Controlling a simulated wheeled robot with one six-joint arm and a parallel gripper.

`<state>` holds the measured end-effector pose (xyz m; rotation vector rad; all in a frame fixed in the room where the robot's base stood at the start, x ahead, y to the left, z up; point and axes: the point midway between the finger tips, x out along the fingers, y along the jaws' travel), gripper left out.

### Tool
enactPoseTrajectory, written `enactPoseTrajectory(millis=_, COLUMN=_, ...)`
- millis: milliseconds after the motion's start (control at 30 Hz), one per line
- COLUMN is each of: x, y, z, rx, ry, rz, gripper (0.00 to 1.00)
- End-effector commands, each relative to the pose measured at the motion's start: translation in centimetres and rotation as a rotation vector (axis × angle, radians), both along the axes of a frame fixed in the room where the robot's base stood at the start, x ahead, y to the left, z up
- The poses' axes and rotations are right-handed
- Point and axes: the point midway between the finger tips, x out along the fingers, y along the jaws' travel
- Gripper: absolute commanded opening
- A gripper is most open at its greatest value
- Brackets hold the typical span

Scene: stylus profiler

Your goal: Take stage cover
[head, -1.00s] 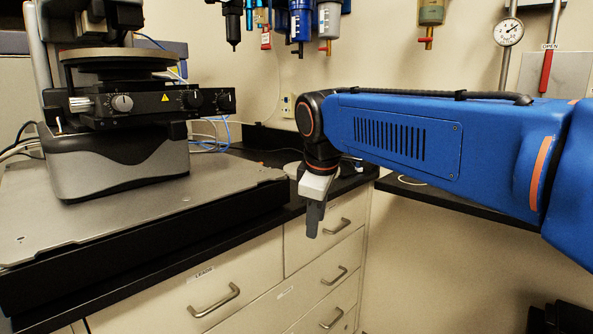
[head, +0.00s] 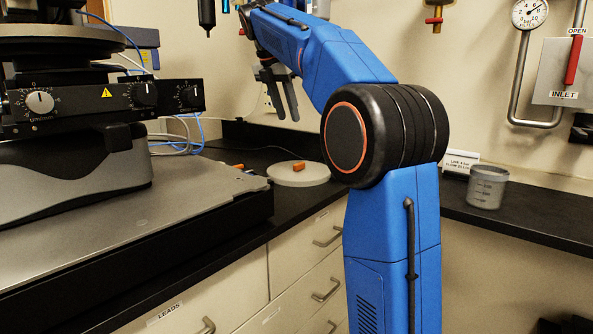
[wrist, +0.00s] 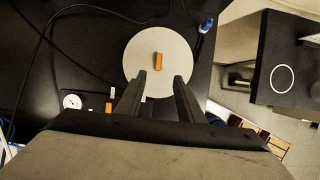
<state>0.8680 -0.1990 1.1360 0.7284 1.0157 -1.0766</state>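The stage cover appears to be the pale round disc (head: 299,174) lying flat on the black counter, with a small orange block (head: 298,166) standing up at its middle. In the wrist view the disc (wrist: 139,50) lies beyond my fingertips, with the orange block (wrist: 158,61) between the lines of the two fingers. My gripper (head: 282,108) is open and empty, pointing down above the disc and apart from it. It also shows in the wrist view (wrist: 159,76), its fingers spread. Nothing hides the block.
The profiler (head: 75,105) stands on a grey plate (head: 185,197) at left. Cables (head: 185,140) lie behind it. A small orange item (head: 238,166) lies left of the disc.

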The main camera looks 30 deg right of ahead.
Motion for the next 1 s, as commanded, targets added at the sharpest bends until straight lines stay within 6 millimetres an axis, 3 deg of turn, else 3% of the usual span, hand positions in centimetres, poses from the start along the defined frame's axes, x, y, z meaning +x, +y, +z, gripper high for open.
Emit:
enactPoseTrajectory(millis=167, x=0.4, y=-0.7, z=-1.2, rx=-0.005, ry=0.009, rz=0.013, gripper=0.34)
enactPoseTrajectory(millis=700, x=1.5, y=-4.0, z=-9.7, rx=-0.004, ry=0.008, rz=0.010, gripper=0.34)
enactPoseTrajectory(millis=1000, x=1.8, y=-4.6, z=-11.6, rx=-0.005, ry=0.007, rz=0.012, gripper=0.34)
